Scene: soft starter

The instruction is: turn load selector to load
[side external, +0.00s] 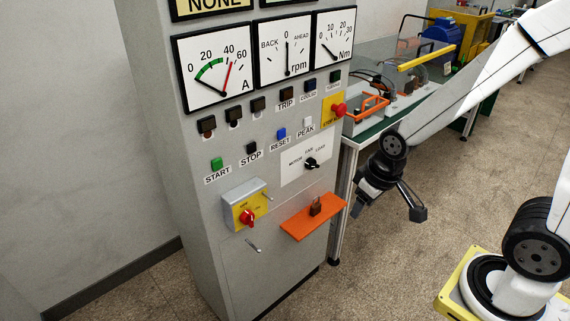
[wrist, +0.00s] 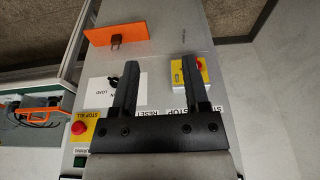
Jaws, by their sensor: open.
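The load selector (side external: 311,163) is a small black knob on a white plate (side external: 292,176) on the grey cabinet front. Its labels run from MOTOR at left through FAN to LOAD at right. I cannot tell for sure which label the knob points at. In the side view my gripper (side external: 388,208) hangs right of the cabinet, apart from the knob.
An orange shelf (side external: 297,226) with a padlock (side external: 315,206) juts out below the selector. A red emergency stop (side external: 339,110) is above right. A yellow switch box with a red knob (side external: 247,217) is lower left. A green-topped bench (side external: 370,132) stands behind.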

